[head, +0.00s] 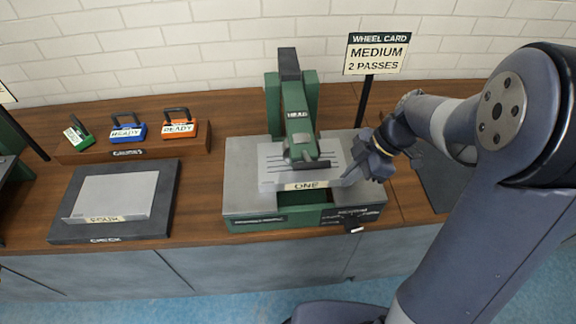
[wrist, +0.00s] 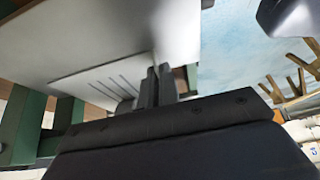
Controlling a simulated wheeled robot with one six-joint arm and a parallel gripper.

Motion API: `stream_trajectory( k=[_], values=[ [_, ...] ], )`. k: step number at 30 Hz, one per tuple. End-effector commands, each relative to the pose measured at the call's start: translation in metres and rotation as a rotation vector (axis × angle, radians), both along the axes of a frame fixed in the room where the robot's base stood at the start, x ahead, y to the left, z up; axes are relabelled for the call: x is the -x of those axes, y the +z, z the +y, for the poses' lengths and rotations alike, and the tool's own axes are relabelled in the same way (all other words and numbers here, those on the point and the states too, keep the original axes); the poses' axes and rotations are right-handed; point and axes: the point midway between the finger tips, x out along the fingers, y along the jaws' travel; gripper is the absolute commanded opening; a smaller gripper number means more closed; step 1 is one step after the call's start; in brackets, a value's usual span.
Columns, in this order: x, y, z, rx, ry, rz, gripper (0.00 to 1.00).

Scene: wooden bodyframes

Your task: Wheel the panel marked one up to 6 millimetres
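The panel marked ONE (head: 275,168) is a flat grey sheet lying in the green wheeling machine (head: 255,222), under its part marked HEAD (head: 297,112). Several dark lines run across the panel beside the head. My gripper (head: 370,168) is at the panel's right front corner, with its fingers around the edge. In the wrist view the two dark fingers (wrist: 154,88) pinch the edge of the pale panel (wrist: 85,75). Whether the wheel touches the panel is hidden by the head. The wheel card (head: 377,53) behind reads MEDIUM, 2 PASSES.
A panel marked FOUR (head: 115,193) lies on a dark check pad (head: 165,215) at left. Behind it, a wooden rack (head: 150,147) holds green, blue and orange gauges. A small lever (head: 352,226) sticks out at the machine's front right. A dark pad (head: 438,187) lies right.

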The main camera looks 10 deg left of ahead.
Motion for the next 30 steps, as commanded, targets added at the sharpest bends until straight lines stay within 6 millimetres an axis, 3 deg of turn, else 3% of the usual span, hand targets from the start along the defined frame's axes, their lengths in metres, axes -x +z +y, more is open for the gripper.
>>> stream_trajectory(
  k=[18,30],
  values=[
    [0.009,-0.001,0.030,0.000,0.001,0.000,0.00],
    [0.010,0.000,0.033,-0.001,0.000,0.001,0.00]
  ],
)
